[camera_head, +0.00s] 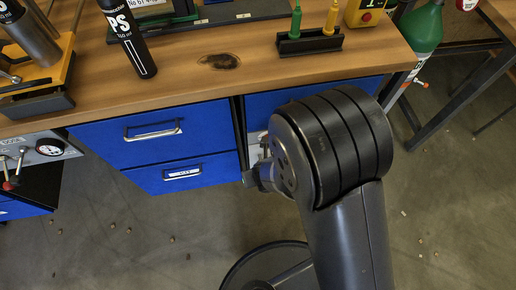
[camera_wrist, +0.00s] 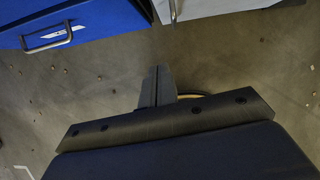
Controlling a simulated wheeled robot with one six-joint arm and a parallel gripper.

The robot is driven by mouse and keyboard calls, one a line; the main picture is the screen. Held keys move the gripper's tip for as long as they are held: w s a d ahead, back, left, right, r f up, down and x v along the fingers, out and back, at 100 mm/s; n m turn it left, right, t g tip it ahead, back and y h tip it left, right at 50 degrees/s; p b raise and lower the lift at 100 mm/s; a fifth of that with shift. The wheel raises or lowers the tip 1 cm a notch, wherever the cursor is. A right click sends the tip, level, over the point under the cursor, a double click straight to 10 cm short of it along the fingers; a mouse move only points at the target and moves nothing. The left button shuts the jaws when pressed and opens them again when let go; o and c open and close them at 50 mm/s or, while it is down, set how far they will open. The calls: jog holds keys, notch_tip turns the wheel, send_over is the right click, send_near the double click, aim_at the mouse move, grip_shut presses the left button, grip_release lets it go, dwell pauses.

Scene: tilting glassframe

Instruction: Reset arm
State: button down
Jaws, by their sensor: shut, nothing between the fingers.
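My arm reaches up from the bottom of the head view and bends at a large dark ribbed joint in front of the workbench. My gripper (camera_wrist: 158,72) shows in the middle of the wrist view, pointing up the picture. Its two grey fingers are together, with nothing held. It is over bare floor, below the drawer fronts in the picture. In the head view the joint and forearm hide most of the gripper.
The wooden workbench (camera_head: 185,88) has blue drawers (camera_head: 150,138); a blue drawer front (camera_wrist: 75,22) also shows in the wrist view, beside a pale front (camera_wrist: 222,5). A black bottle (camera_head: 128,38) and screwdriver rack (camera_head: 308,43) stand on top. A green cylinder (camera_head: 425,30) stands right.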

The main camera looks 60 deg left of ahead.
jog(key=shift+d+r, duration=0.2)
jog(key=shift+r, duration=0.35)
jog(key=shift+f, duration=0.1)
